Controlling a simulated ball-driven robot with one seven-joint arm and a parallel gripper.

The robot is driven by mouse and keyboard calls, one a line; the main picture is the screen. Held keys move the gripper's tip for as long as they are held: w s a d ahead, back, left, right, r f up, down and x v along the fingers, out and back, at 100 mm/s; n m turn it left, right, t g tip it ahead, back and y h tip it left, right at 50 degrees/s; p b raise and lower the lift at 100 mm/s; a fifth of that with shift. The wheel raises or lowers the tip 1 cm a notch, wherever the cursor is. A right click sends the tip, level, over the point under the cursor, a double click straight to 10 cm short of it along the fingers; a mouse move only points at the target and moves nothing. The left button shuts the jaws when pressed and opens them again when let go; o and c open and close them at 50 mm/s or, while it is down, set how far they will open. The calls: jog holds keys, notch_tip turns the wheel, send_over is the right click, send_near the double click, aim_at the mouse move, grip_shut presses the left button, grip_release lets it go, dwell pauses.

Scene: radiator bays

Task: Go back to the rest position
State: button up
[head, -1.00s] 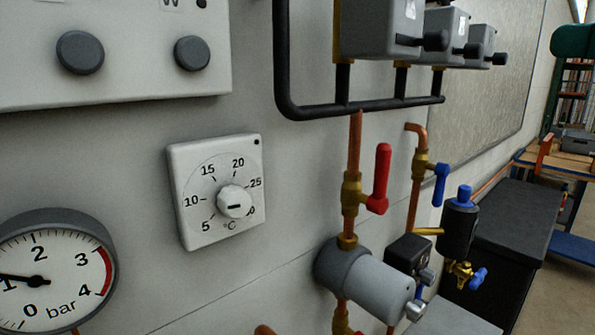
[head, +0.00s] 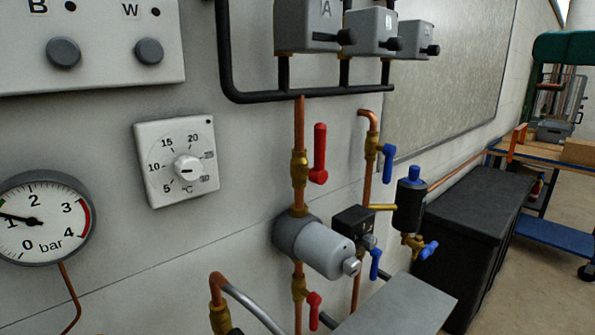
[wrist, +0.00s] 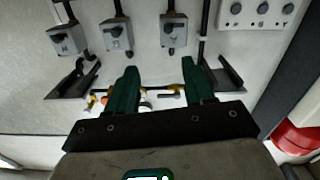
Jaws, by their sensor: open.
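My gripper (wrist: 162,74) shows in the wrist view, its two green fingers apart with nothing between them. Beyond the fingers, the wrist view shows the wall with grey switch boxes (wrist: 117,36) at the top and some brass and copper fittings near the fingertips. No gap or contact with the fittings can be judged. Neither my gripper nor my arm can be made out in the head view.
The wall carries a pressure gauge (head: 38,220), a thermostat dial (head: 178,162), a red-handled valve (head: 319,155) and a grey pump (head: 320,247). A dark cabinet (head: 480,225) stands right, beside a bench with a blue shelf (head: 560,232). Floor shows at lower right. A red round object (wrist: 297,137) is in the wrist view.

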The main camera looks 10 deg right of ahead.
jog(key=w+d+f+m+h, duration=0.1)
jog(key=w+f+m+h, duration=0.15)
jog(key=f, duration=0.65)
jog(key=w+d+f+m+h, duration=0.1)
jog(key=w+f+m, duration=0.25)
jog(key=f, duration=0.45)
jog(key=a+f+m+g+h+p, duration=0.1)
jog(key=a+f+m+g+h, duration=0.15)
jog(key=f, duration=1.95)
jog(key=s+a+f+m+g+h, duration=0.1)
jog(key=s+a+f+g, duration=0.15)
jog(key=s+f, duration=0.55)
jog(key=s+a+f+g+h, duration=0.1)
jog(key=s+f+g, duration=0.35)
jog(key=f, duration=0.55)
jog(key=s+f+g+h, duration=0.1)
jog(key=s+f, duration=0.2)
jog(key=s, duration=0.2)
jog(key=s+f+g+h+p, duration=0.1)
jog(key=s+f, duration=0.2)
jog(key=s, duration=0.3)
jog(key=s+f+g, duration=0.2)
jog(key=s, duration=0.4)
jog(key=shift+s+d+f+h, duration=0.25)
jog(key=shift+d+f+h, duration=0.15)
jog(key=shift+d, duration=0.05)
